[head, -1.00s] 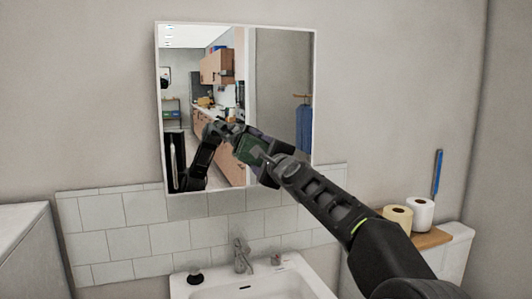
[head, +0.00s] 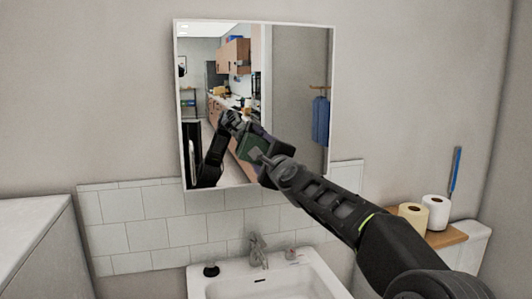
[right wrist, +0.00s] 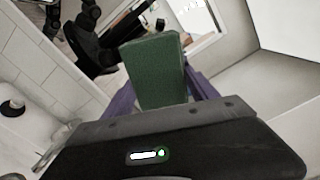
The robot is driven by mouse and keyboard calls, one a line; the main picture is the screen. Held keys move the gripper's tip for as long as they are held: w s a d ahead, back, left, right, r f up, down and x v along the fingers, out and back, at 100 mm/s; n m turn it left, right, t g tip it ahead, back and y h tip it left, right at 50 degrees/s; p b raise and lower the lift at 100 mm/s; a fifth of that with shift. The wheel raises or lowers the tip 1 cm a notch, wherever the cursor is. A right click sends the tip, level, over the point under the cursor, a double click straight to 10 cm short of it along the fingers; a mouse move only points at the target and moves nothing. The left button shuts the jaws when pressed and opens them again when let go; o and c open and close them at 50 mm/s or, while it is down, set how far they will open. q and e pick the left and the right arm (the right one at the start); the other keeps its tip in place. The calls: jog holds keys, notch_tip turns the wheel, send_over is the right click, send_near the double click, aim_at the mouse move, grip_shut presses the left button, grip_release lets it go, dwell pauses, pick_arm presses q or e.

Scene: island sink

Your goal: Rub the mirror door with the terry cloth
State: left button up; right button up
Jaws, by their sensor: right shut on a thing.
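The mirror door (head: 295,75) hangs on the wall above the sink, with a thin white frame. It reflects a kitchen, a blue towel and my own arm. My right gripper (head: 252,146) is in front of the mirror's lower middle, shut on the green terry cloth (head: 250,149). In the right wrist view the cloth (right wrist: 155,72) stands out as a green block between the purple fingers of my right gripper (right wrist: 158,95), with the mirror behind it. I cannot tell whether the cloth touches the glass. My left gripper does not show, apart from anything in the reflection.
A white sink (head: 262,280) with a faucet (head: 258,250) lies below the mirror. A black-topped item (head: 211,270) sits on its left rim. Toilet rolls (head: 436,212) stand on a wooden shelf (head: 445,238) at right. A pale cabinet (head: 35,235) is at left.

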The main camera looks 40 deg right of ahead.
jog(key=shift+s, duration=0.15)
jog(key=shift+b+v, duration=0.4)
jog(key=shift+v, duration=2.45)
jog(key=shift+s, duration=0.1)
jog(key=v, duration=0.3)
